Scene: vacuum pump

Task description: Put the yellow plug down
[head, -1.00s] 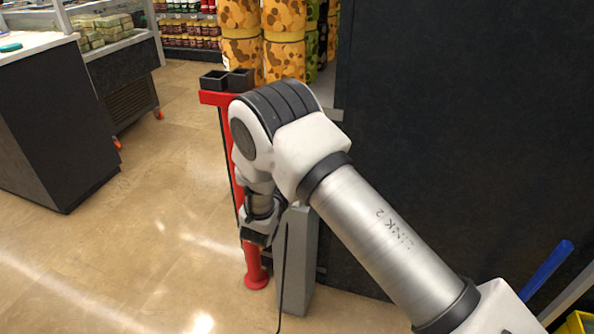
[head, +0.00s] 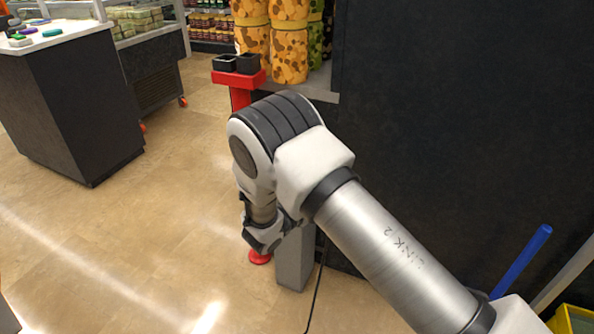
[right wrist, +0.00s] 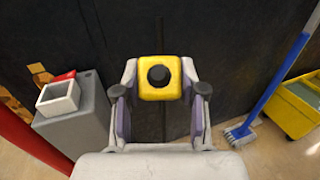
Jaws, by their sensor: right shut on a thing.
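The yellow plug (right wrist: 160,78) is a yellow block with a round black centre. In the right wrist view it sits between the two fingers of my right gripper (right wrist: 160,92), which is shut on it. A dark cord shows above and below the plug against the dark wall. In the head view my right arm hangs down in front of the grey pedestal, with the gripper end (head: 262,238) low over the floor; the plug is hidden there. My left gripper is not in view.
A grey pedestal (right wrist: 75,120) with a white-rimmed socket box (right wrist: 58,96) stands left of the gripper. A red stand (head: 238,78) holds black cups. A blue broom (right wrist: 270,90) and yellow bucket (right wrist: 296,106) are at right. Open floor (head: 130,240) lies left.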

